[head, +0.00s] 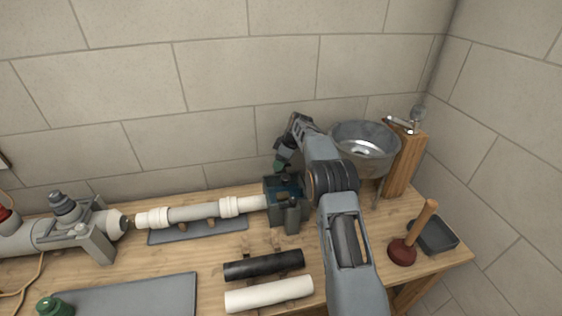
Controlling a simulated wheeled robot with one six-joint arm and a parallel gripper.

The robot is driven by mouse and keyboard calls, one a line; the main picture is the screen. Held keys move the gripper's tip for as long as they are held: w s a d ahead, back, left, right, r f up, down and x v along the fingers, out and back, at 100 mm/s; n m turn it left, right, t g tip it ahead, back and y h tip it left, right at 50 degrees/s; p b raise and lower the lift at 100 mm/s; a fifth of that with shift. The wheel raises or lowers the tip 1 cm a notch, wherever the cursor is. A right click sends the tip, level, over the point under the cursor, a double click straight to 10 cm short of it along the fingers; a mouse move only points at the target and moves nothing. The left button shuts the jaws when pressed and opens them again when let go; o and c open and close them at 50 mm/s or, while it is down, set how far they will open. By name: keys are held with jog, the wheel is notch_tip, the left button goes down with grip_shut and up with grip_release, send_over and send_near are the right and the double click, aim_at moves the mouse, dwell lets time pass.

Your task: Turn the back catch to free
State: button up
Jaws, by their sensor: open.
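A dark grey clamp box (272,213) with a blue interior stands on the bench at the right end of a white pipe (201,212). A dark upright piece (291,217) stands at its front side. My gripper (284,178) points down over the back edge of the box, small in the picture. It is open. The back catch is not clearly distinguishable there, as my wrist and gripper cover that edge. I cannot tell whether the jaws touch it.
A metal basin (364,146) and a wooden post with a tap (405,160) stand close to my arm on the right. A plunger (404,250) and dark tray (434,235) are at the right edge. Black (264,266) and white (269,294) tubes lie in front.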

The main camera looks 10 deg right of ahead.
jog(key=v, duration=1.2)
jog(key=s+a+r+m+h+p, duration=0.3)
jog(key=a+r+m+p, duration=0.2)
jog(key=a, duration=0.4)
jog(key=w+d+f+m+h+p, duration=0.1)
jog(key=f+m, duration=0.3)
jog(key=f, duration=0.1)
jog(key=w+d+f+m+t+h+p, duration=0.1)
jog(key=w+d+f+m, duration=0.1)
jog(key=f+m, duration=0.2)
jog(key=w+d+f+m+t+h+p, duration=0.1)
jog(key=f+m, duration=0.4)
jog(key=f, duration=0.2)
jog(key=shift+w+d+p, duration=0.25)
jog(key=shift+w+p, duration=0.05)
